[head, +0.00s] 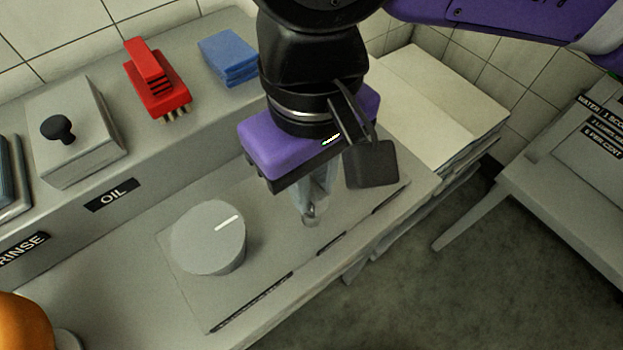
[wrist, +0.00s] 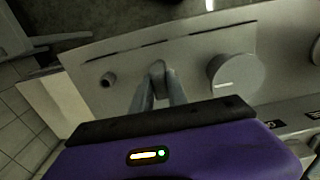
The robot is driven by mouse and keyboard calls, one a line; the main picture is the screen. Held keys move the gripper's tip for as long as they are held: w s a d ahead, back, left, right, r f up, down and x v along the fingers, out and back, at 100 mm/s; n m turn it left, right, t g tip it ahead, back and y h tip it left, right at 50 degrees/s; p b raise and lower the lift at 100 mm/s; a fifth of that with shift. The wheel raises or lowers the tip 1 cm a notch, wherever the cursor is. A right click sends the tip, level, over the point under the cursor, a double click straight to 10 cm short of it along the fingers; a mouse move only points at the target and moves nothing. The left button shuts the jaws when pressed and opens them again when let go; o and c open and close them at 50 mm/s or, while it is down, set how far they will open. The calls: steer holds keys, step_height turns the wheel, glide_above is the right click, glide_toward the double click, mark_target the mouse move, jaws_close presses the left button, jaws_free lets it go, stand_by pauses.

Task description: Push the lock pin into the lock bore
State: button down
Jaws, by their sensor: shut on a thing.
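My gripper (head: 313,205) points down over the flat grey plate, shut on a small grey piece that I take to be the lock pin (head: 310,220). In the wrist view the pin's rounded end (wrist: 158,68) shows between the fingertips (wrist: 159,82). Its lower end is hard to make out, so I cannot tell whether it touches the plate. A short grey cylinder with a dark centre (wrist: 107,79) stands on the plate to the left in the wrist view, possibly the lock bore. My gripper hides it in the head view. A large round grey dial (head: 208,238) with a white mark sits on the plate.
The plate (head: 205,300) has dark slots along its front edge. Pale stacked slabs (head: 435,95) stand at right. An orange object (head: 22,325) is at lower left.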

mark_target(312, 187)
steer(key=shift+f+b, duration=0.95)
steer(key=shift+b, duration=0.05)
steer(key=c, duration=1.2)
jaws_free()
steer(key=shift+c, duration=0.2)
steer(key=shift+r, duration=0.15)
step_height(312, 187, up, 8)
steer(key=shift+f+p, duration=0.2)
steer(key=shift+p, duration=0.2)
